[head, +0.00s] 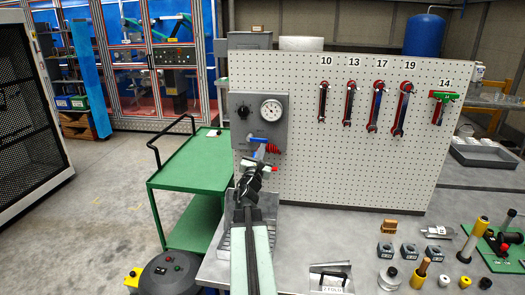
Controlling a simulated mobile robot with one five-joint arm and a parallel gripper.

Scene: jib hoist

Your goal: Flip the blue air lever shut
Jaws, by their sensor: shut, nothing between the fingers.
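The blue air lever (257,140) sits on the lower part of the grey air panel (276,104) at the left end of the pegboard. It looks roughly horizontal, with a red fitting (272,148) just to its right. My gripper (265,168) is shut and empty, below the lever in the picture. My arm reaches up from the bottom of the view. I cannot tell whether the gripper touches the lever or the fittings under it. The panel also carries a round gauge and a black knob above the lever.
Several blocks and handled tools stand on the grey bench (340,235) at the right. A green cart (195,165) stands to the left, with open floor (100,190) beyond it.

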